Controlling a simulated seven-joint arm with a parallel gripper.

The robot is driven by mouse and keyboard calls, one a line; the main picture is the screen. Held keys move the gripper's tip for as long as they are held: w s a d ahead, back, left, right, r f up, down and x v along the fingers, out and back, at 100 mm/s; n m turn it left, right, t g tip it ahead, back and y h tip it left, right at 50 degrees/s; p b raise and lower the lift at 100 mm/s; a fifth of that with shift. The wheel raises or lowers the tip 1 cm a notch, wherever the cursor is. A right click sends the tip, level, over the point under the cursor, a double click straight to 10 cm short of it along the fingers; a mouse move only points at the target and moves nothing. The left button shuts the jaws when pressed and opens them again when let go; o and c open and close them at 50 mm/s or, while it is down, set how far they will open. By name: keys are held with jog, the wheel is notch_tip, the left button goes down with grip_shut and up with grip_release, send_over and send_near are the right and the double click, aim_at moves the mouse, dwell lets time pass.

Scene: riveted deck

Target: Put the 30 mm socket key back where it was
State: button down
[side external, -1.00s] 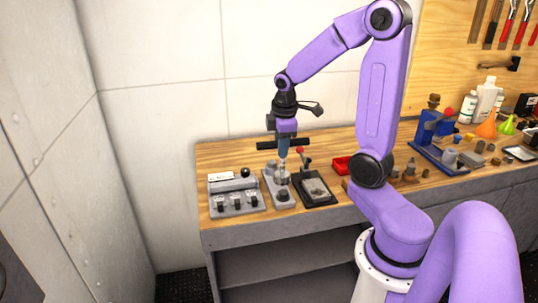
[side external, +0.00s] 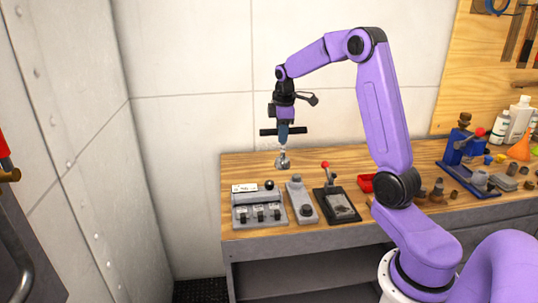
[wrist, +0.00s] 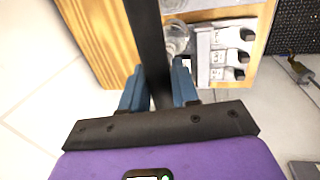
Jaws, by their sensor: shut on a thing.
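My gripper (side external: 284,133) is shut on the socket key, a tool with a black crossbar (side external: 269,132) and a silver shaft ending in a round metal socket (side external: 282,163). The key hangs upright, its socket clear of the fixtures, in front of the bench's rear part. In the wrist view the black bar (wrist: 148,40) runs between my blue fingers (wrist: 160,88), and a shiny socket end (wrist: 176,36) shows beyond them. A grey block with several labelled, dark-topped stations (side external: 259,214) stands at the bench's left; it also shows in the wrist view (wrist: 228,52). Size markings are unreadable.
A grey fixture with a round boss (side external: 301,201) stands right of the block. Beside it is a black tray with a red-knobbed lever (side external: 336,203), then a red bin (side external: 366,183). A blue vise (side external: 458,149) and bottles are farther right. The bench's rear left is clear.

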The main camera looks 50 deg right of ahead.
jog(key=w+d+f, duration=0.3)
jog(key=w+f, duration=0.4)
jog(key=f, duration=0.3)
jog(key=shift+w+d+f, duration=0.25)
jog(key=shift+w, duration=0.15)
jog(key=shift+f, duration=0.1)
jog(key=c, duration=0.8)
grip_release()
jog(key=shift+f, duration=0.1)
jog(key=shift+c, duration=0.2)
